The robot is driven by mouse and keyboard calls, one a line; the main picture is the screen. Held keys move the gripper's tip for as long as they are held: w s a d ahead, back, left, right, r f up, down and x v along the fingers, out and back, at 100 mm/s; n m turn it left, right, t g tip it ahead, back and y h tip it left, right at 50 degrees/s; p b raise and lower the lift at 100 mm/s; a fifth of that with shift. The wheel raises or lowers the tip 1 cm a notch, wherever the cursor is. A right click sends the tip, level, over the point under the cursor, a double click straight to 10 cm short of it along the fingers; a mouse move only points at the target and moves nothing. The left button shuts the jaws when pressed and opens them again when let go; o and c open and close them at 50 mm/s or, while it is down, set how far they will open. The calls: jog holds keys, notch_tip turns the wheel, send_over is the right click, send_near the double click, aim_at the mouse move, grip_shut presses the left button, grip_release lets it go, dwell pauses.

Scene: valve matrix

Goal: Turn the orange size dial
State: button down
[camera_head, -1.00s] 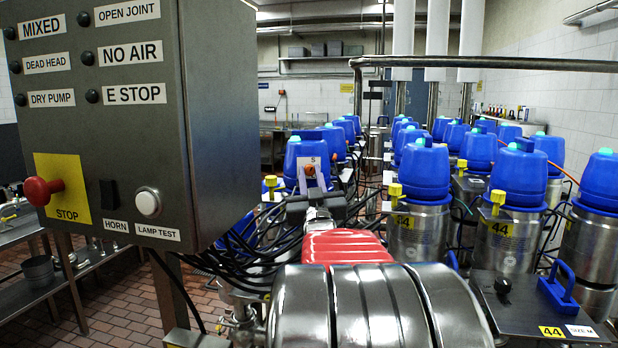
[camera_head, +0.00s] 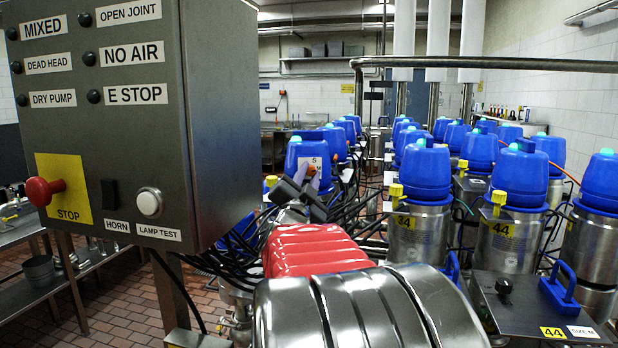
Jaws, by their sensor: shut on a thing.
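The orange size dial (camera_head: 311,170) is a small knob in front of a white plate with lettering (camera_head: 313,151), at the front of a blue-capped unit (camera_head: 300,152) in the middle of the view. My gripper (camera_head: 307,178) is at the dial and is shut on it, with its fingers tilted. The fingers and my arm cover part of the dial and the lower plate, so the dial's pointing direction cannot be read.
A grey control box (camera_head: 105,110) with a red stop button (camera_head: 42,190) stands close on the left. Several blue-capped steel units stand in rows on the right. Dark hoses (camera_head: 250,240) hang beside my arm. A metal rail (camera_head: 490,63) crosses above.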

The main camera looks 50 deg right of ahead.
jog(key=shift+m+g, duration=0.6)
jog(key=shift+m, duration=0.7)
jog(key=c, duration=1.5)
grip_release()
jog(key=shift+c, duration=0.2)
